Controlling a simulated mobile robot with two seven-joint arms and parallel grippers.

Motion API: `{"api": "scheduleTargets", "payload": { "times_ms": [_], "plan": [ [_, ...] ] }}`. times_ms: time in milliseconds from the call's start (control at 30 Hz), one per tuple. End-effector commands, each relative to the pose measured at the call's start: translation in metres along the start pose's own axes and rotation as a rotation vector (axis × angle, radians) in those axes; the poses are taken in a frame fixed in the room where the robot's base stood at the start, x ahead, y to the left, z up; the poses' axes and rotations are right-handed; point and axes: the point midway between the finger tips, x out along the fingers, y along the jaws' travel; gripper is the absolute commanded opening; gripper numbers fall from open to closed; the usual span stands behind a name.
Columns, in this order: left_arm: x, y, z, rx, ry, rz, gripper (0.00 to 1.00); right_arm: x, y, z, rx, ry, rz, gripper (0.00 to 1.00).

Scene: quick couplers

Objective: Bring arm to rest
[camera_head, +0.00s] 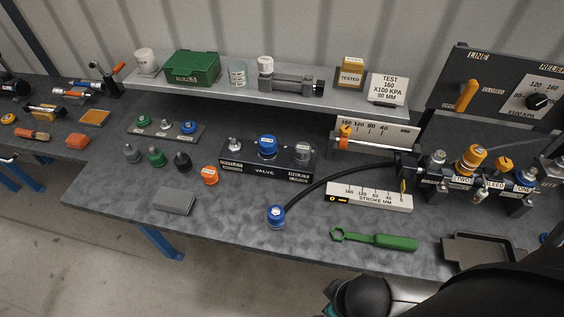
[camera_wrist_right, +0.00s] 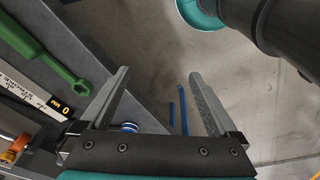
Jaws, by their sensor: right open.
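My right gripper (camera_wrist_right: 160,73) is open, with its two grey fingers spread wide and nothing held between them. In the right wrist view it hangs over the bench's front edge, with grey floor beyond. A dark part of my arm (camera_head: 465,290) fills the bottom right of the head view, in front of the bench; its fingers do not show there. My left gripper is not in view.
The grey bench (camera_head: 330,228) has a green wrench (camera_head: 375,240), a white stroke scale (camera_head: 370,198), a blue-capped coupler (camera_head: 277,216) on a black hose and a dark tray (camera_head: 478,248) near its front edge. A valve block (camera_head: 265,160) stands farther back.

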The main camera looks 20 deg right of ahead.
Motion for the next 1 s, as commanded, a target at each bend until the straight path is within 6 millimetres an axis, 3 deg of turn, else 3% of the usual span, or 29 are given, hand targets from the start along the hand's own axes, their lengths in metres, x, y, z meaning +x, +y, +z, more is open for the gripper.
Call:
{"api": "scheduleTargets", "payload": {
  "times_ms": [33, 167, 367, 567, 767, 900, 1000],
  "plan": [
    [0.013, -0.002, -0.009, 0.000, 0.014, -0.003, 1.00, 0.026, 0.004, 0.001, 0.010, 0.002, 0.009, 0.96],
    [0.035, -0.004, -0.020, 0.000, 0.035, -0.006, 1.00, 0.083, 0.020, -0.001, 0.031, 0.020, 0.032, 0.96],
    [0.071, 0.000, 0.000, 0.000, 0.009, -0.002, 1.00, 0.173, 0.044, 0.011, 0.063, 0.032, 0.066, 0.96],
    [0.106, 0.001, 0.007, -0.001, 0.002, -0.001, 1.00, 0.255, 0.053, 0.042, 0.095, 0.018, 0.080, 0.96],
    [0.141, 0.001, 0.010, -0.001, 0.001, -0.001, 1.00, 0.328, 0.040, 0.090, 0.122, -0.013, 0.070, 0.96],
    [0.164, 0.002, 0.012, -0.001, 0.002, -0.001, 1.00, 0.370, 0.015, 0.128, 0.136, -0.044, 0.046, 0.96],
    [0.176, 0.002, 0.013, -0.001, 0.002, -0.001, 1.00, 0.390, -0.006, 0.151, 0.143, -0.063, 0.026, 0.96]
  ]
}}
